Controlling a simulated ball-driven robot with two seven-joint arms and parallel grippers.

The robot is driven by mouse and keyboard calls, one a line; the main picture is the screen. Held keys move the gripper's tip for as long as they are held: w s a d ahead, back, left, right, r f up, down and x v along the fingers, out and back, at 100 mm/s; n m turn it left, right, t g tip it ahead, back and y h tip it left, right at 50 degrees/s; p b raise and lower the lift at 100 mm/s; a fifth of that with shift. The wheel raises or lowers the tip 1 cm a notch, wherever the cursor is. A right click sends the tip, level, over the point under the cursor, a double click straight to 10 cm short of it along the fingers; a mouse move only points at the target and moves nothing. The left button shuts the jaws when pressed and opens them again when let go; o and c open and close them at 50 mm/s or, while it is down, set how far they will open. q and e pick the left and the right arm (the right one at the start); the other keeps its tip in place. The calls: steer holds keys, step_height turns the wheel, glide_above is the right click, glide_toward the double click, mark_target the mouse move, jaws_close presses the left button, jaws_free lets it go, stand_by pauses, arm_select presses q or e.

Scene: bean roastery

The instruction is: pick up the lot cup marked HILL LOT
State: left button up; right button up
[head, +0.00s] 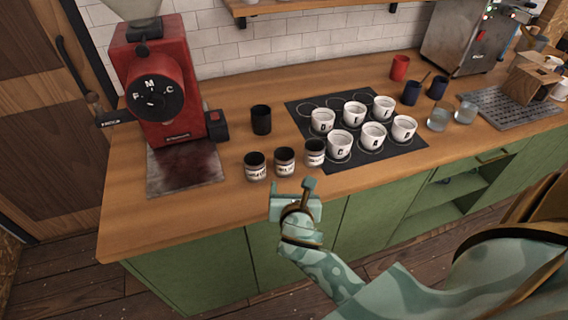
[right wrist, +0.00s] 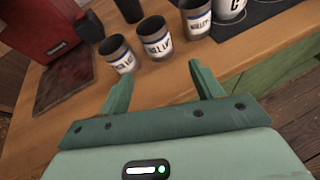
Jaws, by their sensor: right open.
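Three dark lot cups with pale label bands stand in a row near the counter's front edge. The middle one, the lot cup marked HILL LOT (head: 285,162), also shows in the right wrist view (right wrist: 155,40), where its label reads roughly "HILL L". The left cup (right wrist: 118,55) has a label too blurred to read surely. The right cup (right wrist: 196,19) seems to read "VALLEY". My right gripper (head: 293,188) is open and empty, just in front of the row. In the right wrist view its fingers (right wrist: 159,78) point toward the middle cup, apart from it. My left gripper is out of view.
A red grinder (head: 165,90) stands left on the counter (head: 230,205), with a dark cup (head: 261,120) behind the row. Right of the row, a black mat (head: 385,163) holds several white lettered cups. Glasses (head: 438,119) stand further right. Bare wood lies left of the row.

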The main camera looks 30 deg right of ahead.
steer(key=n, duration=0.1)
steer(key=b, duration=0.3)
glide_toward(283, 158)
steer(key=shift+x, duration=1.15)
steer(key=b+x, duration=0.2)
steer(key=x, duration=0.3)
steer(key=shift+w+d+f, duration=0.1)
steer(key=shift+c, duration=0.6)
steer(key=c, duration=0.7)
